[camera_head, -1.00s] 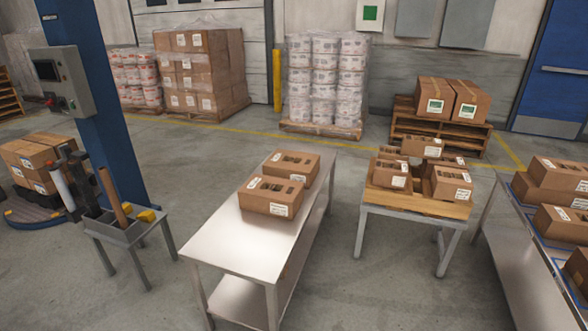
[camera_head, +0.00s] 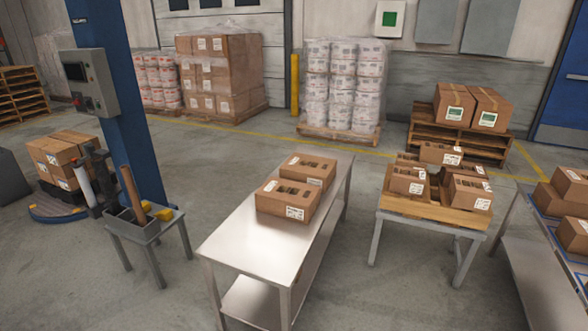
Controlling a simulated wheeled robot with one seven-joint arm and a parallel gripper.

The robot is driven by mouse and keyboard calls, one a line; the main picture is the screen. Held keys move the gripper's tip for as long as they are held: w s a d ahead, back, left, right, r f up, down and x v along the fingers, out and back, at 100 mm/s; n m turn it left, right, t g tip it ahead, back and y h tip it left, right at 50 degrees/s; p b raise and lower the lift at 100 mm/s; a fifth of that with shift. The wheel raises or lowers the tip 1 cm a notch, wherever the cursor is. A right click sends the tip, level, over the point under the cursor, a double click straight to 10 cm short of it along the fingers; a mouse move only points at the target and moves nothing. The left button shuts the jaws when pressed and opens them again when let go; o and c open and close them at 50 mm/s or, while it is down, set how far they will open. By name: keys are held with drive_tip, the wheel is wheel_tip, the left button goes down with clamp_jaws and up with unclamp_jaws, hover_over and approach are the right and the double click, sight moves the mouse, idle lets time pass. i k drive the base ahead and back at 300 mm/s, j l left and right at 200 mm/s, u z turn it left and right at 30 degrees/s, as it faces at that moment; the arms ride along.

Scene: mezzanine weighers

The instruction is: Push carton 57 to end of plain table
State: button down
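A long bare-metal table (camera_head: 246,245) with a lower shelf stands in the middle of the head view. Two brown cartons with openings in their tops and white labels sit on its farther half. The nearer carton (camera_head: 286,204) is in front of the farther carton (camera_head: 318,169), which it partly covers. The label print is too small to read, so I cannot tell which one is carton 57. The near end of the tabletop is empty. My gripper is not in view.
A wooden-topped table (camera_head: 448,222) with several cartons stands to the right. Another metal table (camera_head: 540,270) with cartons is at the far right. A small grey stand (camera_head: 146,232) with tools is left. Floor between the tables is clear.

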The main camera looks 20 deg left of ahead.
sight(310, 169)
drive_tip(key=i+u, duration=0.2)
drive_tip(key=u, duration=0.3)
drive_tip(key=i+l+u, duration=0.1)
drive_tip(key=u, duration=0.4)
drive_tip(key=i+l+u, duration=0.2)
drive_tip(key=i+l, duration=0.25)
drive_tip(key=i+l+u, duration=0.25)
drive_tip(key=i+l, duration=0.2)
drive_tip(key=i+l+u, duration=0.2)
drive_tip(key=i+l, duration=0.2)
drive_tip(key=l, duration=0.25)
drive_tip(key=i+l, duration=0.25)
drive_tip(key=l, duration=0.15)
drive_tip(key=i+l, duration=0.25)
drive_tip(key=l, duration=0.2)
drive_tip(key=i+l, duration=0.25)
drive_tip(key=l, duration=0.15)
drive_tip(key=i+l, duration=0.25)
drive_tip(key=l, duration=0.2)
drive_tip(key=j+u, duration=0.05)
